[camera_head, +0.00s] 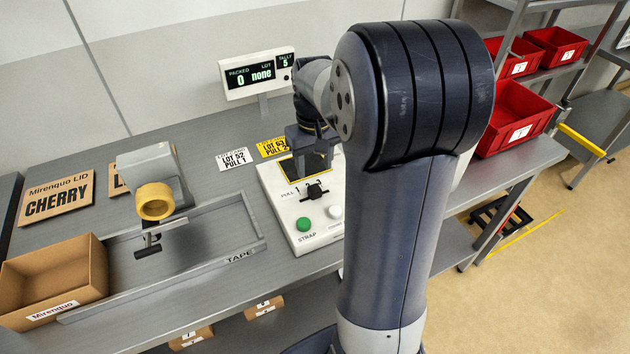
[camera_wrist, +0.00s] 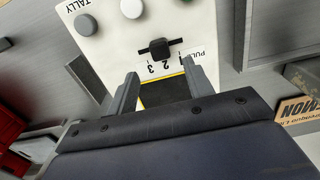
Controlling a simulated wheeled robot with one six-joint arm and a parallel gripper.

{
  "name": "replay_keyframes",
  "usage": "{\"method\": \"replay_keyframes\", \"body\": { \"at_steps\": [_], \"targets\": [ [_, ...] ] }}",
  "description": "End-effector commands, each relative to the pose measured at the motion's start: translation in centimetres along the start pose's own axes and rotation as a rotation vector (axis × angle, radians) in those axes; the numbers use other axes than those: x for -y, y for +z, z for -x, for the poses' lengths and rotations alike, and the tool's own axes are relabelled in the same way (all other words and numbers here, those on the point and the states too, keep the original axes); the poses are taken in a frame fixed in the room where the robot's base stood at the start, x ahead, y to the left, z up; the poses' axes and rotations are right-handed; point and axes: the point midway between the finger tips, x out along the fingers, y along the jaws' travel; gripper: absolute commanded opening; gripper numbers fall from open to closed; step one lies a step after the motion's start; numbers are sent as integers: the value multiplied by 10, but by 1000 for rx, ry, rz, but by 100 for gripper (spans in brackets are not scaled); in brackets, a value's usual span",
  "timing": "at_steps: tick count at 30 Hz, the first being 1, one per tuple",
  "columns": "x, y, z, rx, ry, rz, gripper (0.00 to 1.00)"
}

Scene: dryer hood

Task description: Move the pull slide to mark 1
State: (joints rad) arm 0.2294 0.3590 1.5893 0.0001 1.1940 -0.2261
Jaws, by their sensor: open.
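The pull slide (camera_wrist: 160,48) is a black knob on a short dark slot in a white panel (camera_wrist: 108,42). In the wrist view it stands near the middle of the slot, about level with the printed 2. It also shows in the head view (camera_head: 314,192). My gripper (camera_wrist: 160,68) is open and empty. In the head view my gripper (camera_head: 311,155) is over the panel's back part, partly hidden by my arm.
A green STRAP button (camera_head: 304,224) and a white button (camera_head: 334,212) sit in front of the slide. A display (camera_head: 258,75) reads packed 0, lot none, tally 5. LOT 52 PULL 1 (camera_head: 234,159) and LOT 63 (camera_head: 272,147) cards lie behind. A tape dispenser (camera_head: 155,200) stands left.

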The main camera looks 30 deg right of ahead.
Motion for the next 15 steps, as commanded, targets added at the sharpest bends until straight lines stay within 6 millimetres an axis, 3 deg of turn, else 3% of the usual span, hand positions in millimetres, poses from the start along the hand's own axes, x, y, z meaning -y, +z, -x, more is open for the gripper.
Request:
{"method": "replay_keyframes", "body": {
  "at_steps": [6,15],
  "targets": [
    [0,1,-43,5,-1,0,49],
    [0,0,-74,0,0,0,49]
  ]
}}
